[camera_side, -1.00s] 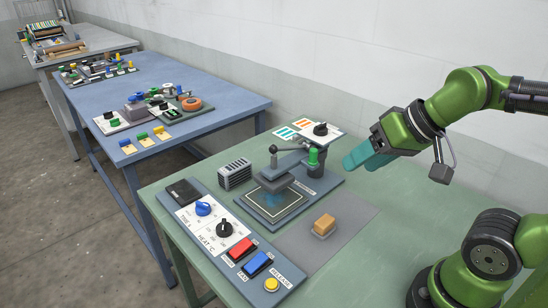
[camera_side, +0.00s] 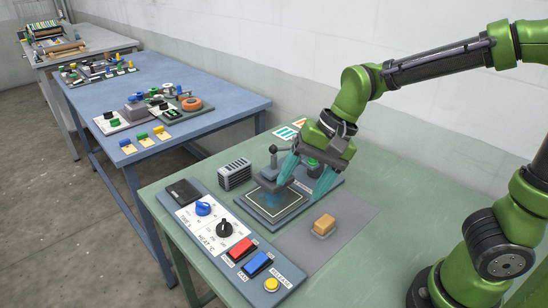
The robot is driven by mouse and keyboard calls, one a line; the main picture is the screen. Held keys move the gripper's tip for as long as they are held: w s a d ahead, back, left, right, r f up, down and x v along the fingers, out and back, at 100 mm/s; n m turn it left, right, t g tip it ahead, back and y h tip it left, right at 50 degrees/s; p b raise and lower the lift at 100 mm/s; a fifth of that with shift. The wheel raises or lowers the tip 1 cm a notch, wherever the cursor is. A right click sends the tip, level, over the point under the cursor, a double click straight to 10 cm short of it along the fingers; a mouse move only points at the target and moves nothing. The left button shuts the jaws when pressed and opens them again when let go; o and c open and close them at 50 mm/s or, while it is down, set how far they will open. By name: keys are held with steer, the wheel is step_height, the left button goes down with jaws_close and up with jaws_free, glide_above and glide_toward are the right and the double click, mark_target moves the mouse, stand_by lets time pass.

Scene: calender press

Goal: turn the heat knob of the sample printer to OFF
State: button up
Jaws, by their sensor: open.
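The heat knob (camera_side: 224,229) is the black knob with a white pointer line, on the white face of the control panel (camera_side: 175,209), by the "HEAT °C" label. Its exact setting is too small to read. The sample printer (camera_side: 249,213) stands on its grey plate just behind the panel. My gripper (camera_side: 301,183) is open, with teal fingers pointing down over the right part of the printer. It is apart from the heat knob, up and to the right of it, and nothing shows between the fingers.
Near the heat knob are a blue timer knob (camera_side: 203,208), a red switch (camera_side: 241,248), a blue switch (camera_side: 257,264) and a yellow button (camera_side: 271,284). A tan block (camera_side: 324,224) sits on a grey mat (camera_side: 348,215). The green table (camera_side: 405,190) is clear at right.

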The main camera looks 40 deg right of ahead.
mark_target(224, 224)
steer(key=w+a+f+m+h, duration=0.1)
steer(key=w+a+m, duration=0.3)
steer(key=w+m, duration=1.05)
steer(key=a+f+m, duration=0.1)
steer(key=f, duration=0.4)
steer(key=a+f, duration=0.2)
steer(key=f, duration=0.3)
steer(key=w+a+f+m, duration=0.1)
steer(key=f, duration=0.4)
steer(key=shift+a+f+m, duration=0.35)
steer(key=shift+a, duration=0.05)
steer(key=c, duration=1.1)
